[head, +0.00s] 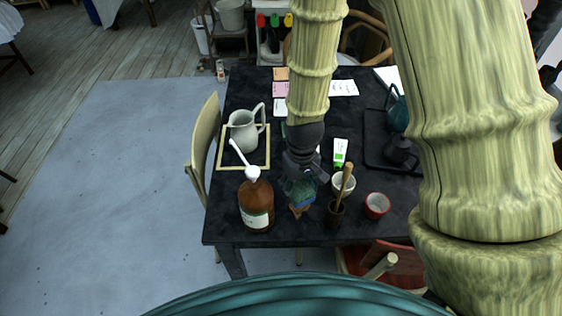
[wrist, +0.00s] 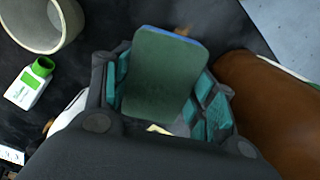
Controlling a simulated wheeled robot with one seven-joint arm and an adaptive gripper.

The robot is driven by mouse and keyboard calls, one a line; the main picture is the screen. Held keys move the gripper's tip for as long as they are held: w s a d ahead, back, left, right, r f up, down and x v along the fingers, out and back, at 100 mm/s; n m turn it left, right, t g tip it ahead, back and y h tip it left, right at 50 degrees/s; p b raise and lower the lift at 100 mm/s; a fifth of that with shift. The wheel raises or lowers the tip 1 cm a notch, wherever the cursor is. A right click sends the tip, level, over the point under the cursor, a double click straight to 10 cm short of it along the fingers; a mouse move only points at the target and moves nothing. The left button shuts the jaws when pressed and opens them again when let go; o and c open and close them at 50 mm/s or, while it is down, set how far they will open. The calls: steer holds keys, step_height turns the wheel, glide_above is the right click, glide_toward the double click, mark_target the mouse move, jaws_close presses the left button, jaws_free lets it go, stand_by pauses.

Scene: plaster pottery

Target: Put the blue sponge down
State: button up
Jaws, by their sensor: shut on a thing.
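My gripper (head: 299,187) reaches down over the near part of the dark table, between the brown bottle and the cup with a wooden stick. In the wrist view my gripper (wrist: 165,92) is shut on the blue sponge (wrist: 163,72), with a teal-padded finger on each side. The sponge shows a broad dark green face with a blue edge at its far end. I cannot tell whether the sponge touches the table.
The brown pump bottle (head: 256,205) is close on the left. A dark cup with a stick (head: 335,213), a pale cup (head: 337,187) and a red cup (head: 376,206) are on the right. A white pitcher (head: 243,131) stands behind on a pale-framed board.

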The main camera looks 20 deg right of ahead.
steer(key=w+p, duration=0.1)
steer(key=w, duration=0.4)
steer(key=w+f+p, duration=0.1)
steer(key=w, duration=0.4)
steer(key=w+p, duration=0.1)
steer(key=w, duration=0.4)
steer(key=shift+a+f, duration=0.15)
steer(key=shift+f, duration=0.05)
steer(key=shift+w, duration=0.2)
steer(key=shift+f+p, duration=0.9)
steer(key=shift+f, duration=0.9)
steer(key=o, duration=1)
steer(key=shift+f, duration=0.1)
steer(key=shift+o, duration=0.2)
step_height(320, 180, up, 12)
steer(key=b, duration=0.3)
